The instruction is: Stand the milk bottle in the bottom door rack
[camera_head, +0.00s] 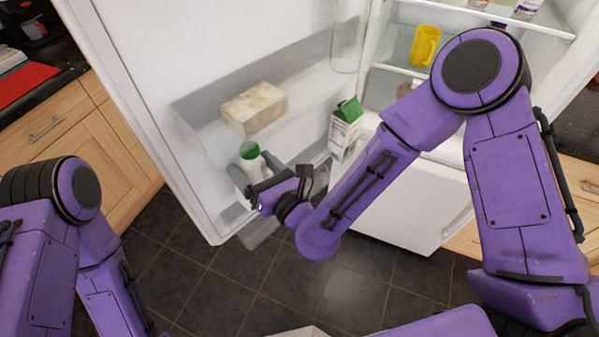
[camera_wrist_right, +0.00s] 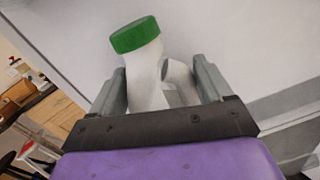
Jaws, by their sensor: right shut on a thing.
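The milk bottle (camera_head: 246,163) is white with a green cap and is at the inner face of the open fridge door. My right gripper (camera_head: 255,187) is shut on it, and the gripper partly hides its lower body in the head view. In the right wrist view the bottle (camera_wrist_right: 147,80) stands between the two fingers of my right gripper (camera_wrist_right: 160,88), cap up and leaning. The bottom door rack (camera_head: 262,232) is clear plastic, low on the door, partly behind my gripper. I cannot tell whether the bottle's base touches it. My left gripper is out of view.
A pale block (camera_head: 254,108) sits in the door rack above. A green-and-white carton (camera_head: 345,130) stands near the hinge side, right of the bottle. A yellow mug (camera_head: 424,46) is on a fridge shelf. Dark floor tiles (camera_head: 200,285) lie below the door.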

